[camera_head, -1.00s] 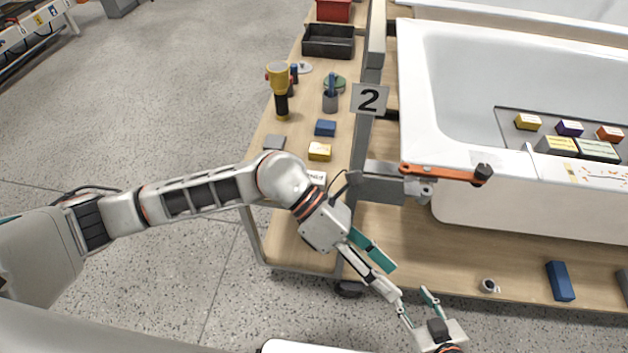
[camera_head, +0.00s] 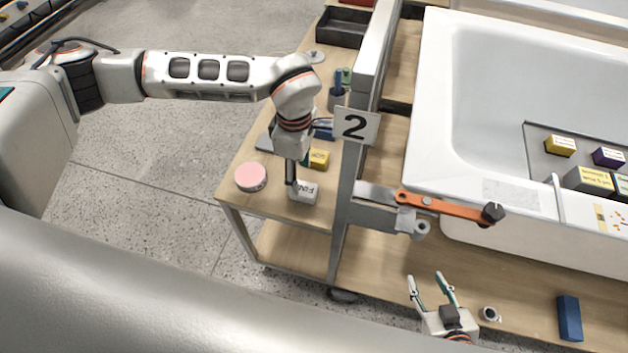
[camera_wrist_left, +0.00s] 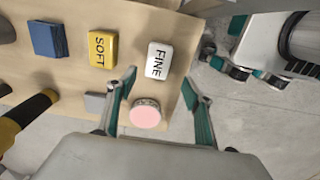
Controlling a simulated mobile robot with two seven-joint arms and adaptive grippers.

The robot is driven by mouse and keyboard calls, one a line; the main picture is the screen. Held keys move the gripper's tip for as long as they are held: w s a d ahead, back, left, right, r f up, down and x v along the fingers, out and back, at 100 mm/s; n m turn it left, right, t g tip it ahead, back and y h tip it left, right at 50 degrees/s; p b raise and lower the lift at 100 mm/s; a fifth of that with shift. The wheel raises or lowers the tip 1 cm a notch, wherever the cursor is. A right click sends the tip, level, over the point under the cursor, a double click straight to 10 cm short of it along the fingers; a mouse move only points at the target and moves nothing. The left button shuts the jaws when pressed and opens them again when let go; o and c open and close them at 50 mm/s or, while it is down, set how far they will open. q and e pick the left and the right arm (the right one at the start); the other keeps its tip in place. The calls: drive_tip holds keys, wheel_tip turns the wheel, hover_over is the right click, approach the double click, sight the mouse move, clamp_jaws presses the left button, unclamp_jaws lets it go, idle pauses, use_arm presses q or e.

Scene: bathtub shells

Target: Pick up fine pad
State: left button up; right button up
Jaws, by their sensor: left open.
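The fine pad, a white block marked FINE (camera_head: 304,192), lies on the wooden top of the side cart (camera_head: 277,203). In the left wrist view the fine pad (camera_wrist_left: 158,61) lies just ahead of the fingertips. My left gripper (camera_head: 291,182) points down over the cart beside the pad and partly hides it. Its teal fingers (camera_wrist_left: 160,84) are spread with nothing between the tips; I cannot tell the height above the pad. My right gripper (camera_head: 432,277) is open and empty at the lower middle of the head view.
A yellow SOFT pad (camera_wrist_left: 103,49) and a blue block (camera_wrist_left: 47,39) lie beside the fine pad. A pink-topped round tin (camera_head: 251,176) is near the cart's edge. The number 2 sign (camera_head: 355,126), an orange lever (camera_head: 450,204) and the bathtub (camera_head: 433,150) stand to the right.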

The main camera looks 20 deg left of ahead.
sight(303, 188)
use_arm(q)
wheel_tip(303, 188, down, 2)
drive_tip(key=shift+s+f, duration=0.15)
drive_tip(key=shift+f, duration=0.05)
drive_tip(key=f, duration=0.4)
drive_tip(key=shift+w+d+f, duration=0.1)
drive_tip(key=shift+w+d, duration=0.2)
drive_tip(key=shift+d, duration=0.1)
drive_tip(key=shift+w+f, duration=0.1)
drive_tip(key=shift+f, duration=0.45)
drive_tip(key=c, duration=1.2)
